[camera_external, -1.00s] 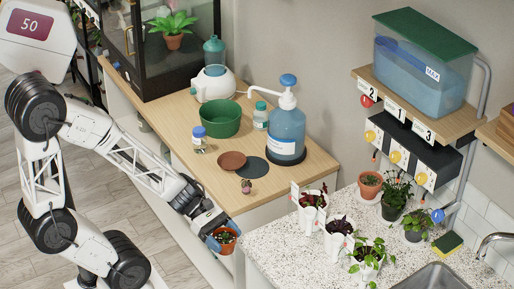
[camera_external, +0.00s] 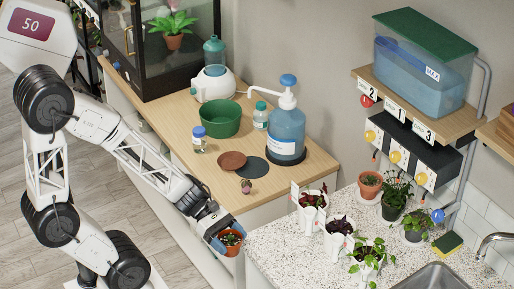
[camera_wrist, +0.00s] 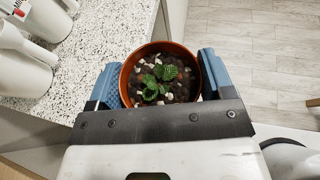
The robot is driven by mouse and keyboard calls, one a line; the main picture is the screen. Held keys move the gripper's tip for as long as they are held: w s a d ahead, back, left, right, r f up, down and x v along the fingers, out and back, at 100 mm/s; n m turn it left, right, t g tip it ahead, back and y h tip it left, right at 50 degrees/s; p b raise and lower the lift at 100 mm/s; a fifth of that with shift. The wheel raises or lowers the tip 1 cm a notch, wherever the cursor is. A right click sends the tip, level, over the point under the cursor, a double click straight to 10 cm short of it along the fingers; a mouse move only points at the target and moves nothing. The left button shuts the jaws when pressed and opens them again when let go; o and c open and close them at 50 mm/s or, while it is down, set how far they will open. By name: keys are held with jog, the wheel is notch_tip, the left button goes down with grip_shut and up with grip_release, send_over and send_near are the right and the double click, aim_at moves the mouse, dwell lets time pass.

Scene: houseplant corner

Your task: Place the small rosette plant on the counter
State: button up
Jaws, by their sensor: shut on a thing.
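The small rosette plant (camera_wrist: 155,88) has green leaves and sits in dark soil with white specks, in a terracotta pot (camera_wrist: 127,72). My gripper (camera_external: 222,243) is shut on this pot, with a blue finger pad on each side in the wrist view. The pot (camera_external: 231,247) is upright as far as I can tell, held in the gap between the wooden table and the counter. The speckled counter (camera_external: 268,257) is just to its right in the external view. In the wrist view the counter (camera_wrist: 107,42) is at upper left.
White planters (camera_external: 312,214) with seedlings stand along the counter's left part. Potted plants (camera_external: 370,186) stand behind, and a sink (camera_external: 432,277) is at right. The counter's near left corner is bare. The wooden table (camera_external: 225,195) carries a saucer, bowl and pump bottle.

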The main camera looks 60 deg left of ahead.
jog(key=w+d, duration=0.1)
jog(key=w, duration=0.3)
jog(key=w+d+f, duration=0.1)
jog(key=w+d, duration=0.1)
jog(key=w, duration=0.2)
jog(key=w+d, duration=0.2)
jog(key=w, duration=0.3)
jog(key=shift+d+f, duration=0.15)
jog(key=shift+d, duration=0.05)
jog(key=shift+f, duration=0.1)
jog(key=shift+f, duration=1.65)
jog(key=shift+f, duration=0.15)
jog(key=o, duration=0.9)
jog(key=shift+o, duration=0.2)
jog(key=shift+a, duration=0.1)
jog(key=shift+r+v, duration=0.25)
jog(key=shift+v, duration=1.6)
jog(key=v, duration=0.8)
